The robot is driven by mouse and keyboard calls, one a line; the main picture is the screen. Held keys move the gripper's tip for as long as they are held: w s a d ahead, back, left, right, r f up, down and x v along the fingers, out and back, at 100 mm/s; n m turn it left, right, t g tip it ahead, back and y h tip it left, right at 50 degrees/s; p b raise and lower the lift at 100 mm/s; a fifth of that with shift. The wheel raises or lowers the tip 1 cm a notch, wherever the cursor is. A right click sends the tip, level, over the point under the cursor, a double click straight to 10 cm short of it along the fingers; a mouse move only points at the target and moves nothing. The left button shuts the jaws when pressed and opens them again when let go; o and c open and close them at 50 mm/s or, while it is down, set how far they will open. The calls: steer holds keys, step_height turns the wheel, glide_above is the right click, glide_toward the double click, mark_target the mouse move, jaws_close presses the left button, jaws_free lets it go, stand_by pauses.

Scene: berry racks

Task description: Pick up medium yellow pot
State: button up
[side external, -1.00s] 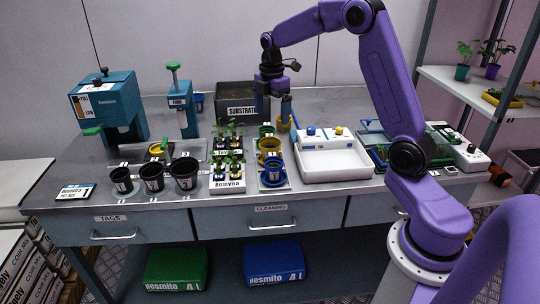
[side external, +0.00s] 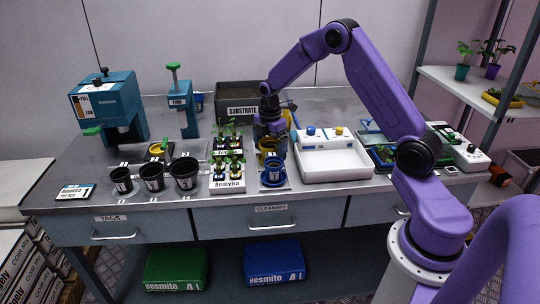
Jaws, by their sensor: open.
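A yellow pot (side external: 268,157) stands on the pale tray (side external: 285,184) right of the seedlings, behind a blue pot (side external: 272,175). My gripper (side external: 268,142) points down at the yellow pot's back rim, with its fingers low over that end of the tray. It is open. The gripper hides the back of the tray, so the green pot there does not show. I cannot tell whether the fingers touch the yellow pot.
Seedlings (side external: 228,165) stand close on the left, with black pots (side external: 152,178) beyond them. A white basin unit (side external: 335,168) is close on the right. The substrate bin (side external: 235,97) stands behind.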

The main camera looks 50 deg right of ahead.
steer(key=shift+f, duration=0.3)
steer(key=c, duration=1.1)
steer(key=shift+o, duration=0.2)
